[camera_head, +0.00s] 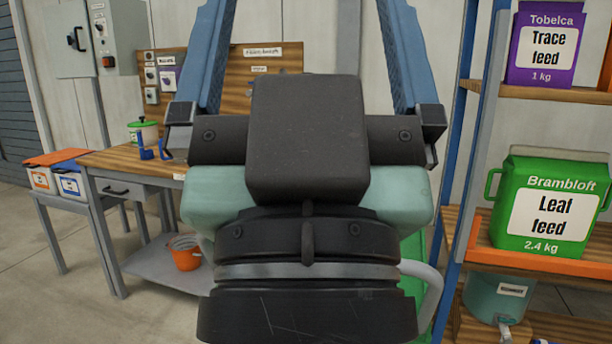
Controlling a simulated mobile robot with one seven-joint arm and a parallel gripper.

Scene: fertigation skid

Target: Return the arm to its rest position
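My gripper (306,30) fills the middle of the head view, very close to the camera. Its dark body and wrist stand in front, and two blue fingers reach upward and away. The fingers are wide apart. Their tips are cut off by the top edge of the picture. Nothing shows held between the visible parts of the fingers; the wall and a wooden board show through the gap. The rest of my arm is not visible, so its overall pose cannot be told.
Left: a workbench (130,160) with a green-lidded pot (143,131), an orange bucket (185,255) on its lower shelf, and lidded boxes (55,180). Right: a shelf rack (455,215) with a green Leaf feed container (548,208) and purple Trace feed box (543,45). Floor shows at left.

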